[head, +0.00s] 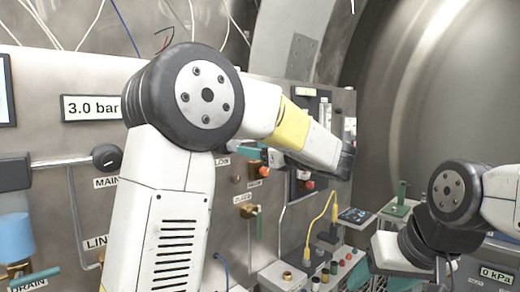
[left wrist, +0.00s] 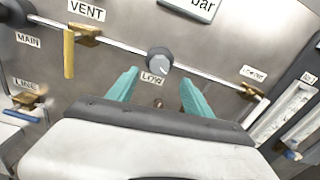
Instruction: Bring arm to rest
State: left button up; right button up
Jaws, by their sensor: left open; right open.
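My left arm rises through the middle of the head view and bends right in front of the panel. My left gripper (head: 262,156) is partly hidden behind its own wrist; its teal fingers show beside the panel. In the left wrist view my left gripper (left wrist: 159,77) is open, with nothing between the fingers. A grey round knob labelled LOW (left wrist: 159,60) lies beyond the fingertips; I cannot tell the exact gap. My right arm comes in from the right. My right gripper (head: 358,276) is low at the bottom edge, its teal fingers only partly visible.
The steel panel carries a 3.0 bar display (head: 92,107), a MAIN knob (head: 107,157) and a blue cylinder (head: 16,238). A yellow VENT handle (left wrist: 69,54) stands out left of the fingers. A yellow cable (head: 321,222) hangs near small boxes between my arms. The curved tunnel wall is at right.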

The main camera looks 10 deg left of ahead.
pick_arm(q)
jog(key=s+a+f+n+g+h, duration=0.65)
jog(key=s+a+f+n, duration=0.25)
jog(key=s+a+f, duration=0.4)
jog(key=s+d+f+n+t+h, duration=0.1)
jog(key=s+d+f+n+h, duration=0.2)
jog(key=s+d+n+h, duration=0.2)
jog(key=s+d+f+n+h, duration=0.3)
jog(key=s+d+n+h, duration=0.2)
jog(key=s+n, duration=0.4)
jog(key=shift+s+n+t, duration=0.15)
jog(key=shift+n+t, duration=0.2)
jog(key=shift+n, duration=0.05)
dwell(1.9)
